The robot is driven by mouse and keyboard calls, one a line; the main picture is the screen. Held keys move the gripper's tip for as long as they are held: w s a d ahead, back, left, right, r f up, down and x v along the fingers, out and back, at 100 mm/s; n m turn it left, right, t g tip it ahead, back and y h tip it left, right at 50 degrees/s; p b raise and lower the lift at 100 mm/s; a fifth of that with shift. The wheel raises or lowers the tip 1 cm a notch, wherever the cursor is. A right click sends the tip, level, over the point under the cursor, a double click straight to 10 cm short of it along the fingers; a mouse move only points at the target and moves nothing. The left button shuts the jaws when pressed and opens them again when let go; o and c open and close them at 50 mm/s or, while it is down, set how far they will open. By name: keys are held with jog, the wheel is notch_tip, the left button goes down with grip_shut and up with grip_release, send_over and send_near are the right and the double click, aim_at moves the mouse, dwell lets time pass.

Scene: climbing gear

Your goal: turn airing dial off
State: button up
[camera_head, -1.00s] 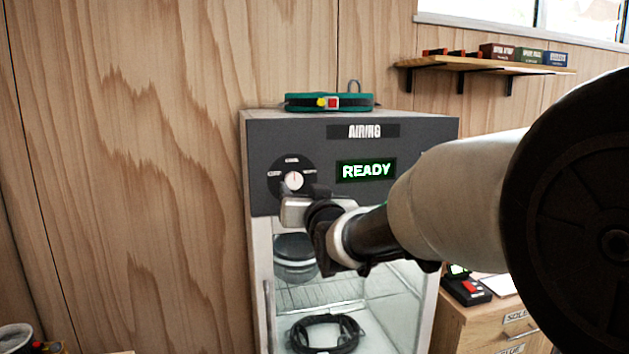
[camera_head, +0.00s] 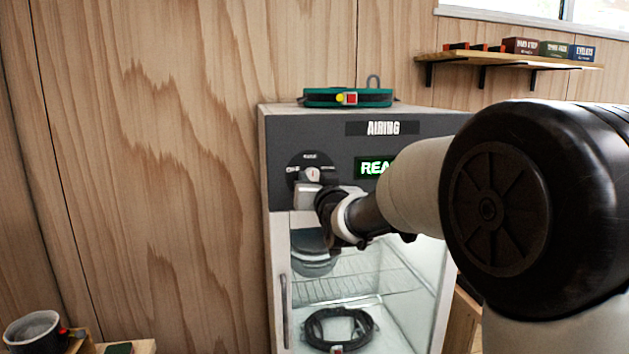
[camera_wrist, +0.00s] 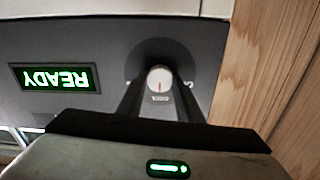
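The airing dial is a white knob (camera_head: 313,174) with a red pointer line on a dark round plate, on the dark front panel (camera_head: 285,142) of the airing cabinet. The pointer stands about upright, toward the top label; labels also sit left and right, too small to read surely. In the wrist view, upside down, the knob (camera_wrist: 160,79) shows between my two dark fingers. My gripper (camera_head: 308,192) is just in front of and below the dial in the head view. Its fingers (camera_wrist: 160,84) are apart, one each side of the knob; contact cannot be told.
The lit READY display (camera_wrist: 55,78) is beside the dial. A glass-doored cabinet (camera_head: 277,270) holds a black coiled item (camera_head: 314,330). A green strap roll (camera_head: 330,97) lies on top. A wall shelf (camera_head: 500,62) is at right. A mug (camera_head: 35,332) stands lower left.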

jog(key=shift+f+n+b, duration=0.1)
jog(key=shift+n+b, duration=0.2)
jog(key=shift+b, duration=0.2)
jog(key=shift+f+b, duration=0.1)
jog(key=shift+b, duration=0.2)
jog(key=n+b, duration=0.9)
jog(key=n, duration=0.1)
jog(key=shift+b, duration=0.4)
jog(key=shift+n+b, duration=1.1)
jog(key=shift+n, duration=0.6)
jog(key=o, duration=1)
jog(key=shift+o, duration=0.2)
